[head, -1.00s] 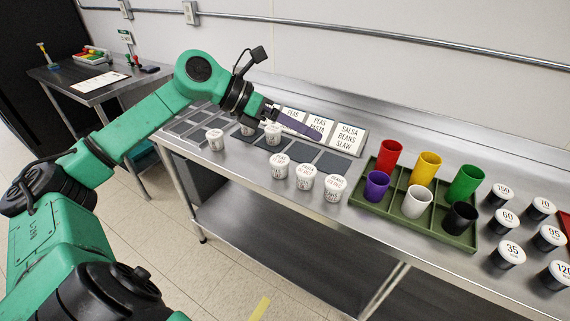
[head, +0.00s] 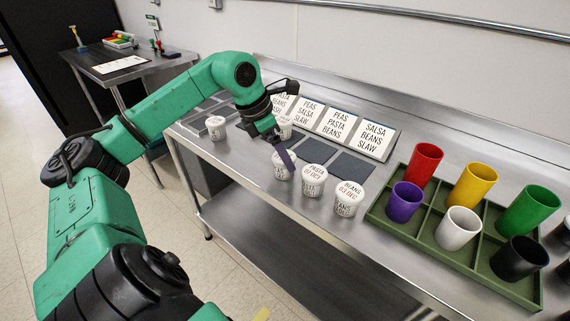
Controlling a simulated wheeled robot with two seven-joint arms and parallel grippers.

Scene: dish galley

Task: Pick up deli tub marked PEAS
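Several white deli tubs stand on the steel counter. In the front row, one tub (head: 284,172) is partly covered by my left gripper, and I cannot read its lid. Beside it stand a tub marked PASTA (head: 314,182) and a tub marked BEANS (head: 349,200). Two more tubs, one at the left (head: 216,129) and one behind my gripper (head: 285,133), have lids too small to read. I cannot tell which is PEAS. My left gripper (head: 286,158) points down at the covered tub; its finger opening and any contact are unclear. My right gripper is not visible.
Label cards (head: 338,124) stand behind dark square pads (head: 351,165). To the right, a green divided tray (head: 435,240) holds coloured cups. A side table (head: 130,70) stands at the back left. The counter's front strip between tubs and tray is narrow.

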